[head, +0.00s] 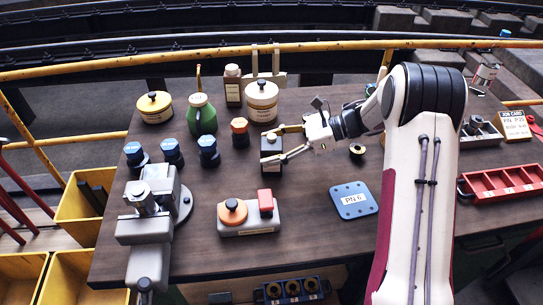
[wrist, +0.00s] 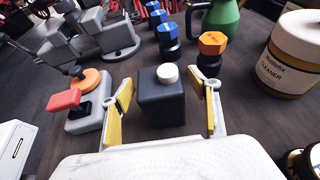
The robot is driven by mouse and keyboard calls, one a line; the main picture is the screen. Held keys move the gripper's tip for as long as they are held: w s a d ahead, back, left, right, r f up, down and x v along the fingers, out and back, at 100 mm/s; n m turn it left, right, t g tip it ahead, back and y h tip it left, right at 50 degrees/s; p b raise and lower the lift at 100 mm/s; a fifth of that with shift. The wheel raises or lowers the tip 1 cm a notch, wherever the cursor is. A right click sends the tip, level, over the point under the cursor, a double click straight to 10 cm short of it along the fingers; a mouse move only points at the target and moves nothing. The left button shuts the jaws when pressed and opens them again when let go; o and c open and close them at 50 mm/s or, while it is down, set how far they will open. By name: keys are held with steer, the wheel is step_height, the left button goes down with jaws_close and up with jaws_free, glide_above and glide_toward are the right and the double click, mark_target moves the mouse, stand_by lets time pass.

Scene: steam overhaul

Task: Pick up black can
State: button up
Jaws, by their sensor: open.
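The black can (head: 271,158) is a dark box-shaped container with a pale label and a white cap, standing upright on the brown table near its middle. It also shows in the wrist view (wrist: 162,100), upright. My gripper (head: 281,144) is open, with yellow-padded fingers low over the table. In the wrist view my gripper (wrist: 162,115) has one finger on either side of the can, with a visible gap on each side. In the head view part of the can is behind a finger.
An orange-capped bottle (head: 240,132) stands just behind the can, near a green jug (head: 201,115) and a cream cleaner tub (head: 261,101). A grey box with orange and red buttons (head: 248,222) sits in front. A blue plate (head: 353,199) lies right. A grey vise (head: 150,225) stands left.

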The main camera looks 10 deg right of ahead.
steer(key=shift+c, duration=0.3)
steer(key=c, duration=1.5)
steer(key=shift+r, duration=0.15)
steer(key=shift+r, duration=4.9)
